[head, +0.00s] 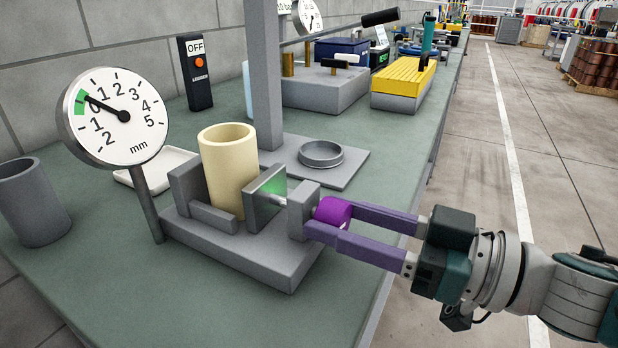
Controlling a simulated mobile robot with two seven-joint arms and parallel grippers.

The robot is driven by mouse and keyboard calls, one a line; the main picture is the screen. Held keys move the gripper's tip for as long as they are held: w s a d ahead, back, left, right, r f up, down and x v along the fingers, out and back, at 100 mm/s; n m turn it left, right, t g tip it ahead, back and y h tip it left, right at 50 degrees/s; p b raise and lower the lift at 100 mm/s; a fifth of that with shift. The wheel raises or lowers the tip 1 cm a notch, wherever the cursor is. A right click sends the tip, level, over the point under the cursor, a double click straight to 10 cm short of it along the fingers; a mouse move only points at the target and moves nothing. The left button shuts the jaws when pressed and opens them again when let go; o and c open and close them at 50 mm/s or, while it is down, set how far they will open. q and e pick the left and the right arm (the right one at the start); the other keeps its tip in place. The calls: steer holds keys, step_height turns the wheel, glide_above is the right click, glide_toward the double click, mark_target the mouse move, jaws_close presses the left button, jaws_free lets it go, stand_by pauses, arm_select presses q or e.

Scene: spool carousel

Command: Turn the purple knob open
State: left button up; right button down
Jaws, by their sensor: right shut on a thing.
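The purple knob (332,211) sits at the right end of a grey clamp fixture (250,252) on the bench. My right gripper (325,220) comes in from the right and is shut on the knob, with one finger on each side. The fixture's jaw plate (267,197) has a green face and stands close to a cream cylinder (229,170). I cannot tell if plate and cylinder touch. A round mm dial (115,117) on a post shows its needle at the green band, left of the scale's top. My left gripper is not in view.
A grey cup (33,203) stands at the left and a white tray (160,168) behind the dial post. A grey column (264,80) rises behind the fixture, near a round dish (321,154). A black box marked OFF (195,72) stands at the wall.

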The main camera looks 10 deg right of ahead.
steer(key=shift+n+b, duration=0.5)
steer(key=shift+n, duration=2.6)
steer(key=shift+c, duration=1.5)
jaws_free()
steer(key=v, duration=1)
